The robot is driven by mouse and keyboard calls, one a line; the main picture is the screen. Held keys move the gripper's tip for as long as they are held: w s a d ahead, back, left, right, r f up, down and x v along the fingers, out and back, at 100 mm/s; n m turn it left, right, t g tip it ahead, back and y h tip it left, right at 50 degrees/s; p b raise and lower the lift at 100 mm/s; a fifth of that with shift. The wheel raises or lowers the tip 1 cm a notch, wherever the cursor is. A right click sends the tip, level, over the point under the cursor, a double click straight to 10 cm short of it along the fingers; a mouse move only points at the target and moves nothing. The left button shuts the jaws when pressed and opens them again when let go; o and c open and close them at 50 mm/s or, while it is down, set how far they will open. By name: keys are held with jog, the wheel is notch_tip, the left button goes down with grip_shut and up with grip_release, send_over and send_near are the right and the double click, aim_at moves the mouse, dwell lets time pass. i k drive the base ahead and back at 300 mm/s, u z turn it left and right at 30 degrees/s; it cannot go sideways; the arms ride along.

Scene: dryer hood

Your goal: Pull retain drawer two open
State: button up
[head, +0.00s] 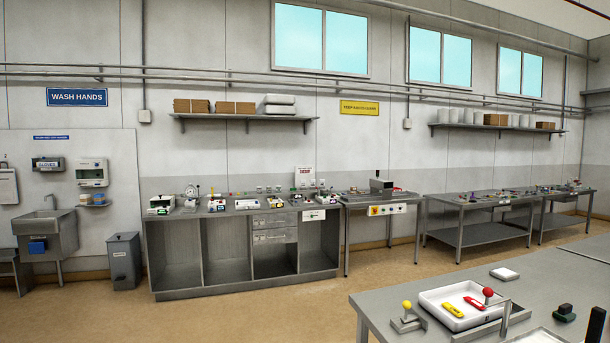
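A small stack of grey drawers (275,229) sits under the top of the long grey bench across the room, near its middle. The drawer fronts look flush with the bench front and appear shut. Their labels are too small to read, so I cannot tell which one is retain drawer two. My gripper is not in view.
The long grey bench (225,268) has open bays and instruments on top. A grey bin (124,258) and a sink (46,225) are at the left. A nearer table (385,305) with a white tray (440,293) fills the lower right. Brown floor (250,318) before the bench is clear.

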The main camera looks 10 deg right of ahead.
aim_at(285, 234)
jog(key=u, duration=0.25)
jog(key=i, duration=5)
jog(key=z, duration=1.9)
jog(key=i, duration=1.1)
jog(key=u, duration=1.9)
